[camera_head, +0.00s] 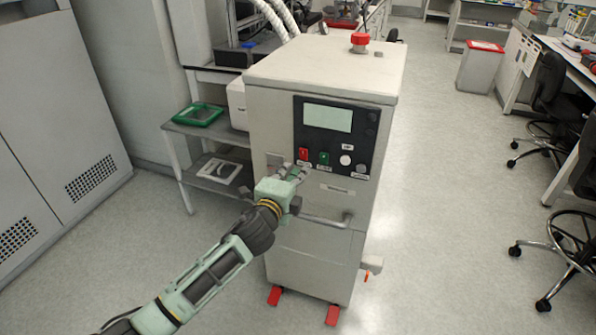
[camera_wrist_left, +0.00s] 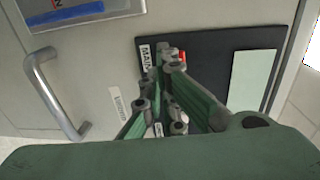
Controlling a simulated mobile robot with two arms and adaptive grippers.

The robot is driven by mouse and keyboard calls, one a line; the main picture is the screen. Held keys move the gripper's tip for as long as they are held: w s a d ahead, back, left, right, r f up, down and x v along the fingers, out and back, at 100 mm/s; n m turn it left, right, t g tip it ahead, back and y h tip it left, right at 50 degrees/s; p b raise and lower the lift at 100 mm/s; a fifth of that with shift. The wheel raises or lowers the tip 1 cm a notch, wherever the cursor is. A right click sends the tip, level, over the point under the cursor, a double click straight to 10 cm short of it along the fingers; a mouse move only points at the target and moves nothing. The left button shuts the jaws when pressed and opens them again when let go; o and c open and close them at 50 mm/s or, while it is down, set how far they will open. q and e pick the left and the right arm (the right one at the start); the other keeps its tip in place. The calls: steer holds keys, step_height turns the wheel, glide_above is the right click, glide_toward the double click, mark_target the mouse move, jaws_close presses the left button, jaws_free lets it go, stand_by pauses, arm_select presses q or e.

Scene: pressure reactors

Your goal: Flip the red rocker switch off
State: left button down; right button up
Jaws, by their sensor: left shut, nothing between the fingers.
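The red rocker switch (camera_head: 303,154) sits at the lower left of the dark control panel (camera_head: 313,116) on the front of a grey reactor cabinet (camera_head: 272,113). In the left wrist view a small red part of the switch (camera_wrist_left: 182,56) shows beside a "MAIN" label, partly hidden by my fingertips. My left gripper (camera_head: 293,171) is shut and empty, its tips just below the switch in the head view. In the left wrist view the tips (camera_wrist_left: 166,60) lie over the panel next to the red part; I cannot tell whether they touch it. My right gripper is out of view.
A metal handle (camera_head: 327,221) sticks out below the panel. A red emergency button (camera_head: 360,39) tops the cabinet. Open floor lies to the right.

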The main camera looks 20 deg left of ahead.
arm_select(q)
steer(key=s+f+b, duration=0.1)
steer(key=s+f, duration=0.1)
steer(key=s, duration=0.7)
steer(key=shift+a, duration=0.2)
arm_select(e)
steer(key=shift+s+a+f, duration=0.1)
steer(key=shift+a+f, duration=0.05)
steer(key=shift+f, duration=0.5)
